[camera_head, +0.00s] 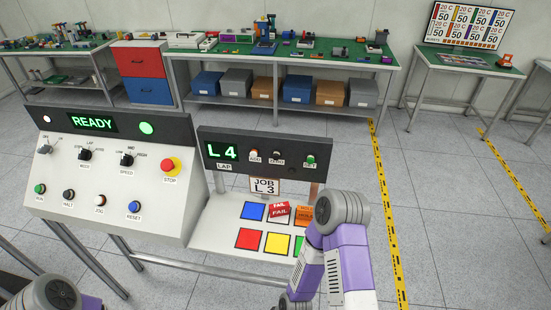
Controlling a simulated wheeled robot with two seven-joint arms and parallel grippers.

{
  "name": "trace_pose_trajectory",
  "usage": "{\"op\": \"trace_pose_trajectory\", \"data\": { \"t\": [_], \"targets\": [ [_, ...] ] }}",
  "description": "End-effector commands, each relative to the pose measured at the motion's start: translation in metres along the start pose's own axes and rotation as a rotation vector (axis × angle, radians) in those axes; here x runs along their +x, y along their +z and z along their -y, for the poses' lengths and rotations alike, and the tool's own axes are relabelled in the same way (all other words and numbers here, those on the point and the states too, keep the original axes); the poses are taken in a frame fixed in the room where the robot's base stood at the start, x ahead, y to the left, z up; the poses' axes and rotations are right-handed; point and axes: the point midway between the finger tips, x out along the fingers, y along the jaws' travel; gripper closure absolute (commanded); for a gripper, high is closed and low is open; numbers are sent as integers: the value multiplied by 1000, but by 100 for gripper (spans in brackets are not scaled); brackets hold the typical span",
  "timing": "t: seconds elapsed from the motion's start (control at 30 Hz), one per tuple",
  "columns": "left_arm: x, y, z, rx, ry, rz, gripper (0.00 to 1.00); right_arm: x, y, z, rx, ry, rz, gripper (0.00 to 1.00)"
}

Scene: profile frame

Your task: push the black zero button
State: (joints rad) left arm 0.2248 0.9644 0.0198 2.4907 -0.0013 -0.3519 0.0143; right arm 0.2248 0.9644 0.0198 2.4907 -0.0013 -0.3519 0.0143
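The black ZERO button (278,154) sits on the dark upright panel (240,136) of the small station, between the white ADD button (254,154) and the green SET button (311,159). Nothing covers it. The green display (222,151) on that panel, labelled LAP, reads "L 4". A job card (265,186) below it reads "JOB L 3". My purple and grey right arm bends in front of the station's right side; its gripper is not visible. Only a grey joint of my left arm shows at the bottom left, without its gripper.
A control console (110,205) with READY display, knobs and red STOP button stands left. Coloured squares, a FAIL card (279,211) and an orange HOLD block (304,215) lie on the station's white top, partly hidden by my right arm. Space before the panel's buttons is clear.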

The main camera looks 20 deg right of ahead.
Motion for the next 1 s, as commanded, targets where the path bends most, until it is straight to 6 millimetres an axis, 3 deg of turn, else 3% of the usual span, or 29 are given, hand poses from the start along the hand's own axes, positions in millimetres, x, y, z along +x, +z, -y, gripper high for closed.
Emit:
{"op": "trace_pose_trajectory", "data": {
  "t": [0.03, 0.43, 1.0],
  "targets": [
    [0, 0, 0, 0, 0, 0, 57, 0, 0, 0, 0, 0, 0, 41],
    [0, 0, 0, 0, 0, 0, 57, 0, 0, 0, 0, 0, 0, 100],
    [0, 0, 0, 0, 0, 0, 57, 0, 0, 0, 0, 0, 0, 100]
  ]
}}
